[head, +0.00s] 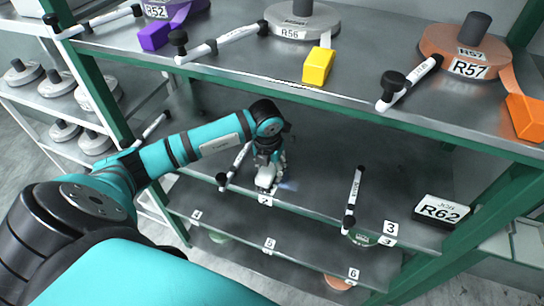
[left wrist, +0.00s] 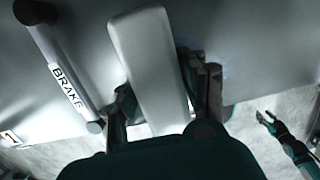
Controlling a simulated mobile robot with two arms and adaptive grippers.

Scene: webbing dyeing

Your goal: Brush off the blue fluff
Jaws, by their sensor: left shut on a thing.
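My left gripper (head: 268,178) is over the middle shelf, close to its front edge near the label 2. It is shut on a pale grey, block-like tool (left wrist: 152,65), which lies between the two fingers in the left wrist view. Its working end is hidden, so I cannot tell whether it touches the shelf. A faint bluish patch (head: 289,185), which may be the blue fluff, shows just right of the gripper. My right gripper (left wrist: 264,115) shows small at the right of the left wrist view, over the floor, with its jaws apart and empty.
A brake lever (left wrist: 62,75) lies close left of the held tool. Another lever (head: 353,200) and an R62 block (head: 441,211) are farther right on the shelf (head: 320,170). The upper shelf (head: 350,60) with its spools overhangs. Green posts (head: 98,95) flank the rack.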

